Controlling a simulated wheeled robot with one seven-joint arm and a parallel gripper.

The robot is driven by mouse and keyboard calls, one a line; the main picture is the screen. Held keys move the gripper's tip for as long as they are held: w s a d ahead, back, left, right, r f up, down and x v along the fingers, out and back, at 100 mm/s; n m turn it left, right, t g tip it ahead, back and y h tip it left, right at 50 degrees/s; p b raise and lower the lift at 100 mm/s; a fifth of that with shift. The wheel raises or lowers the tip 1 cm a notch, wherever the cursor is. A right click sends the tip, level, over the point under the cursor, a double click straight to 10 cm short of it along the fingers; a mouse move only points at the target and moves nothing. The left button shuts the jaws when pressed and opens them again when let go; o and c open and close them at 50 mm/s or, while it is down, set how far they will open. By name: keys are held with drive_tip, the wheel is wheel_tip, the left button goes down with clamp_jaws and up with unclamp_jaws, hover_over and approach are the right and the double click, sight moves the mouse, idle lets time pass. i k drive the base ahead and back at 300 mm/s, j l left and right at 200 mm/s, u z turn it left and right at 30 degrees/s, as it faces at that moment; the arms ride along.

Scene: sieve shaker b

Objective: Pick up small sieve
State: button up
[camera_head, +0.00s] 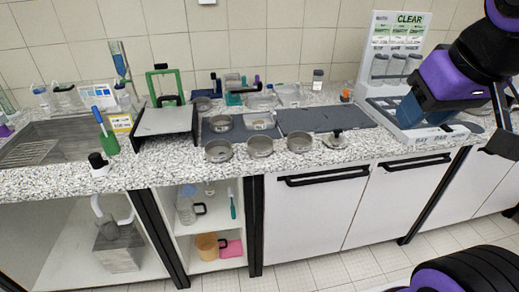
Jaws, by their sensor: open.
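Several round, shallow metal sieves stand on the speckled counter. Three are in a row near the front edge: a left one (218,151), a middle one (260,147) and a right one (299,143). Behind them, a sieve (220,124) and another round pan (258,121) rest on a dark mat. A smaller-looking round piece (202,103) is farther back. I cannot tell which is the small sieve. My gripper (503,125) is at the right edge, partly cut off, open and empty, far to the right of the sieves.
A black-sided platform (166,122), a green frame (165,84) and a sink (50,141) are left. White cabinets (310,215) are below.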

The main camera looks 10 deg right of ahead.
sight(217, 151)
drive_tip(key=i+u, duration=0.25)
drive_tip(key=u, duration=0.15)
drive_tip(key=i+u, duration=0.35)
drive_tip(key=i+l+u, duration=0.15)
drive_tip(key=u, duration=0.25)
